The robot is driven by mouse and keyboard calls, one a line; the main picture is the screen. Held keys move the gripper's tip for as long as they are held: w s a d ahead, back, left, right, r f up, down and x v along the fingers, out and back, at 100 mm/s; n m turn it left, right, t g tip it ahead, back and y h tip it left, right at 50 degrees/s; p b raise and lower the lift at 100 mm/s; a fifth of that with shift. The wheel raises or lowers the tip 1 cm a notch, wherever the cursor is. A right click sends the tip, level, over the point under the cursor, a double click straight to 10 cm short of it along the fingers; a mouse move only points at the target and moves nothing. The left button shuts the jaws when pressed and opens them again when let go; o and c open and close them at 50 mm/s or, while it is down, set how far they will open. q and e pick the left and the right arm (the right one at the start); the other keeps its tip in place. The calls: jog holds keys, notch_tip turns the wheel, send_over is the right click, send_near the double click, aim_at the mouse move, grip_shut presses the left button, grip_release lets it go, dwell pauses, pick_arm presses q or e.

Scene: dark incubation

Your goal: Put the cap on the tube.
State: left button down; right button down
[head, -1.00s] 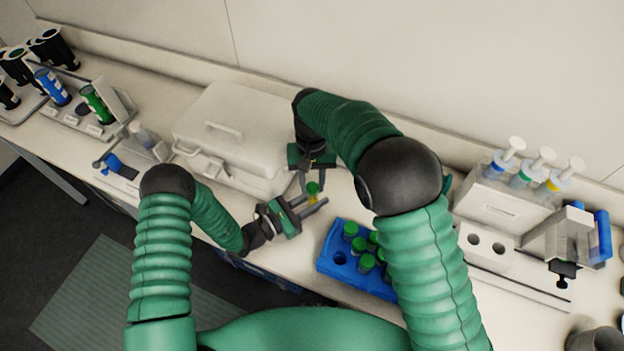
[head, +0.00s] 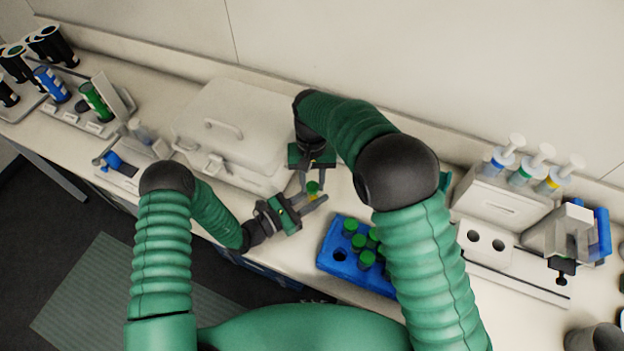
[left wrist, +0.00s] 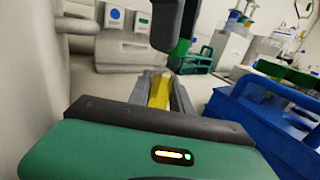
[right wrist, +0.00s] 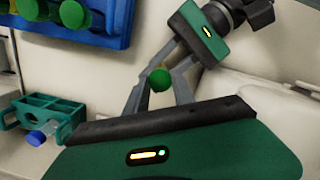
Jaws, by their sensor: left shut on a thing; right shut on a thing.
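My left gripper (head: 316,203) is shut on a clear tube with yellow content (left wrist: 159,91), seen between its fingers in the left wrist view. My right gripper (head: 311,181) comes down from above and is shut on a small green cap (right wrist: 160,79), seen between its fingers in the right wrist view. In the head view the cap (head: 313,187) is right over the tube's upper end, with the two grippers close together. The fingers partly hide the tube, and I cannot tell whether cap and tube touch.
A blue rack (head: 331,262) with several green-capped tubes stands right of the grippers, partly behind my right arm. A white lidded box (head: 250,110) stands close behind on the left. A white stand with syringe-like plungers (head: 490,205) is at the right.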

jog(key=m, duration=0.6)
jog(key=shift+y, duration=0.4)
jog(key=m, duration=0.3)
jog(key=shift+s, duration=0.1)
jog(key=m, duration=0.4)
jog(key=shift+m+t+y, duration=0.3)
jog(key=shift+m+t, duration=0.1)
jog(key=c, duration=1.1)
grip_release()
jog(key=shift+o, duration=0.2)
jog(key=shift+r, duration=0.1)
